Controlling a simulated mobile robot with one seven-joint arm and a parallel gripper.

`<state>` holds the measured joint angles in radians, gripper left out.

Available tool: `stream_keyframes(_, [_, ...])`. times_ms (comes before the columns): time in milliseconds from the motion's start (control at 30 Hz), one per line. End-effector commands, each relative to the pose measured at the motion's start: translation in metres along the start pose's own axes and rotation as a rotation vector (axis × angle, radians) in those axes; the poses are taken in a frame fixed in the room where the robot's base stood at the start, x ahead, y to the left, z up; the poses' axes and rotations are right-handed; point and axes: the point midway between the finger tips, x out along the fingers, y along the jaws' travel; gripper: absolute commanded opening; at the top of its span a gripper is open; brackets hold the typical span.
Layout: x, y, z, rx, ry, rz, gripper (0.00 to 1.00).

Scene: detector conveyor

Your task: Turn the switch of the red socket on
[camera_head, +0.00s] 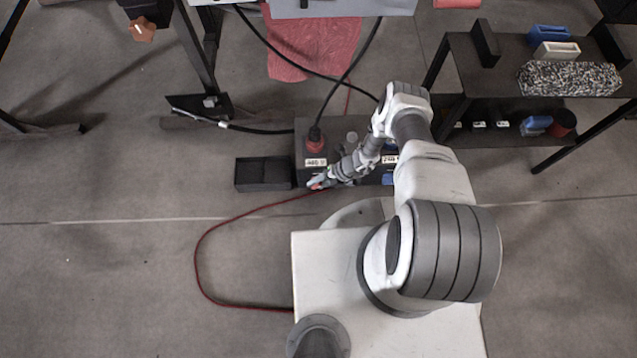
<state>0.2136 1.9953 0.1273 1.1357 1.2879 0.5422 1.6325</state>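The red socket (315,144) is on the left part of a dark box (303,128) on the floor, with a black plug and cable in its top and a white label (315,162) below it. My gripper (318,184) is low at the front of the box, just below that label. A small red part shows at my fingertips; I cannot tell whether they touch it. The switch itself is not clearly visible, and the fingers are too small to tell open from shut. My forearm covers the middle of the box.
A blue part (388,180) and a second white label show at the box's right, partly behind my arm. A black open bin (263,174) stands left of the box. A red cable (215,228) lies on the floor. A dark shelf (505,72) stands at right.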

Motion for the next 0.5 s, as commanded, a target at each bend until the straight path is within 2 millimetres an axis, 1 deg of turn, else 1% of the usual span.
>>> stream_keyframes(233, [0.0,0.0,-0.001,0.0,0.002,0.0,0.5])
stream_keyframes(333, [-0.003,0.0,-0.001,0.001,0.001,0.0,0.5])
stream_keyframes(433, [-0.014,0.001,-0.001,0.002,0.001,0.0,0.5])
stream_keyframes(500, [-0.027,0.002,0.0,0.003,0.0,0.0,0.5])
